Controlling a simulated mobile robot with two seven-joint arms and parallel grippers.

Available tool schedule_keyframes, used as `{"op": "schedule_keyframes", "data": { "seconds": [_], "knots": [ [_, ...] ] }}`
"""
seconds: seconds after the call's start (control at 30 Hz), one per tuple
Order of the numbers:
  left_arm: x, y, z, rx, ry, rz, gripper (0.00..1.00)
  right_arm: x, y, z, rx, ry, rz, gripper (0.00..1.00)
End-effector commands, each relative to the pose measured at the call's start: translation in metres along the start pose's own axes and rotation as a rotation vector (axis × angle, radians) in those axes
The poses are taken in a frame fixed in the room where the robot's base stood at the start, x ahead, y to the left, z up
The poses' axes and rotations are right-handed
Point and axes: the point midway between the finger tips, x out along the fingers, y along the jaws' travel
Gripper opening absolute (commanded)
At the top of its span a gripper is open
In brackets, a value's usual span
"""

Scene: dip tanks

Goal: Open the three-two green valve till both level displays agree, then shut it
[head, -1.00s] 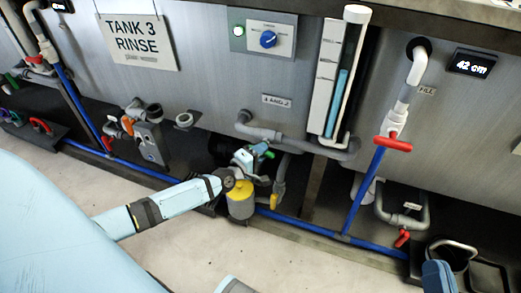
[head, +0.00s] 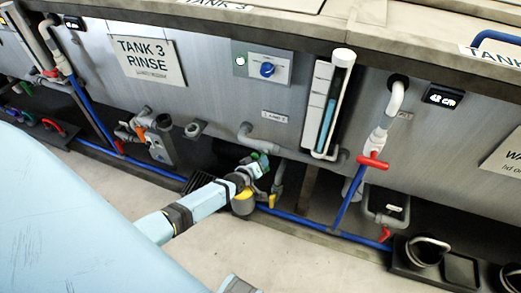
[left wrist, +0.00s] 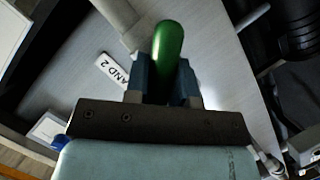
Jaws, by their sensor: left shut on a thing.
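The green valve handle (left wrist: 168,45) points up between my left gripper's two blue-grey fingers (left wrist: 163,82) in the left wrist view. My left gripper (head: 256,167) is shut on it, below the tank wall near a small label (head: 275,117); only a little green shows there. The label reads "AND 2" in the left wrist view (left wrist: 113,70), its first part covered. One level display (head: 443,97) at right is blurred and looks like 42 cm. Another display (head: 75,22) at upper left is too small to read. My right gripper is not in view.
A sight tube (head: 328,110) with blue liquid stands right of the valve. Red-handled valves (head: 373,160) and blue pipes (head: 290,217) run along the tanks. A yellow part (head: 243,203) sits just below my left gripper. The floor (head: 330,265) in front is clear.

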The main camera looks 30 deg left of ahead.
Motion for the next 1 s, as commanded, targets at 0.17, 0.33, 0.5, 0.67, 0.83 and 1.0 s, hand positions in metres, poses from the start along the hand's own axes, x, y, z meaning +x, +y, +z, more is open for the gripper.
{"op": "schedule_keyframes", "data": {
  "seconds": [0.17, 0.33, 0.5, 0.67, 0.83, 1.0],
  "knots": [
    [-0.002, 0.006, -0.003, 0.148, -0.002, -0.066, 0.0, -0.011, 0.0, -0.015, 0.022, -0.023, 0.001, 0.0],
    [-0.002, 0.005, -0.002, 0.294, -0.003, -0.127, 0.0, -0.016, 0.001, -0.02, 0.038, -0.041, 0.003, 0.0],
    [-0.001, 0.004, 0.0, 0.427, -0.003, -0.181, 0.0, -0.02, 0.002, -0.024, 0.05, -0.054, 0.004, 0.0],
    [-0.001, 0.003, 0.0, 0.53, -0.002, -0.222, 0.0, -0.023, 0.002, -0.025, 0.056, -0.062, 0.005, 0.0],
    [0.0, 0.002, 0.001, 0.609, -0.002, -0.254, 0.0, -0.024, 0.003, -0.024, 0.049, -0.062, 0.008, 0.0],
    [0.0, 0.001, 0.001, 0.656, 0.0, -0.272, 0.0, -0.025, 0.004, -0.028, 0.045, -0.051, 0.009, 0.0]
  ]
}}
